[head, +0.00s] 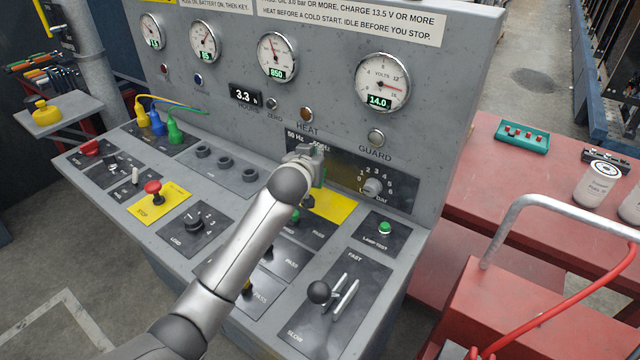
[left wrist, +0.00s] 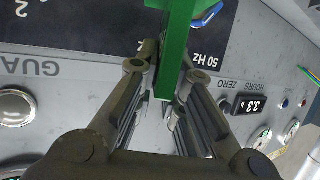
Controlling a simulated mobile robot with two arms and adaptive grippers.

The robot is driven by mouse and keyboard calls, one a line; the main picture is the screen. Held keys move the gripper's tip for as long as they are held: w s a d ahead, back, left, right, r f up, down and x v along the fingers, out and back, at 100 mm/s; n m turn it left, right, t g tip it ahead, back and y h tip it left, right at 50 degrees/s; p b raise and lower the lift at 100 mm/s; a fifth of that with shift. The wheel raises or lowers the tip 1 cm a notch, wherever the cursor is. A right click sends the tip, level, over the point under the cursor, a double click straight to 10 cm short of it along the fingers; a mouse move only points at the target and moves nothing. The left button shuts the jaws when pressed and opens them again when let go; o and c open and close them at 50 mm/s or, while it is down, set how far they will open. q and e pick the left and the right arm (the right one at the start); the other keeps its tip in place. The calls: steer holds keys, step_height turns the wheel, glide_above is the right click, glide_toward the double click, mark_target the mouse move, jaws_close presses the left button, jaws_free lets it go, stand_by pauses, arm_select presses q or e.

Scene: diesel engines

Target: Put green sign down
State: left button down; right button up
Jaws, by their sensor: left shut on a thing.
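My left gripper (head: 308,156) is raised in front of the grey engine panel, near the 50 Hz label and left of the rotary dial (head: 373,187). In the left wrist view my left gripper (left wrist: 168,95) is shut on the green sign (left wrist: 179,50), a flat green strip standing between the two fingers. The sign's far end runs out of the top of that view. In the head view the gripper and arm hide most of it. My right gripper is not in view.
The sloping console (head: 232,180) carries a red stop button (head: 153,188), switches, a lever (head: 319,291) and coloured plugs (head: 175,130). Gauges (head: 382,82) line the upright panel. A red bench (head: 480,190) with a green tray (head: 522,136) stands at right.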

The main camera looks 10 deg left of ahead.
arm_select(q)
steer(key=f, duration=0.2)
steer(key=s+f, duration=0.1)
steer(key=f, duration=0.1)
steer(key=shift+s, duration=0.15)
steer(key=f, duration=0.3)
steer(key=shift+w+f+p, duration=0.2)
steer(key=shift+f+p, duration=0.05)
steer(key=shift+p, duration=0.15)
steer(key=shift+s, duration=0.1)
steer(key=shift+f, duration=0.1)
steer(key=c, duration=1.6)
jaws_free()
steer(key=shift+c, duration=0.2)
steer(key=shift+o, duration=0.6)
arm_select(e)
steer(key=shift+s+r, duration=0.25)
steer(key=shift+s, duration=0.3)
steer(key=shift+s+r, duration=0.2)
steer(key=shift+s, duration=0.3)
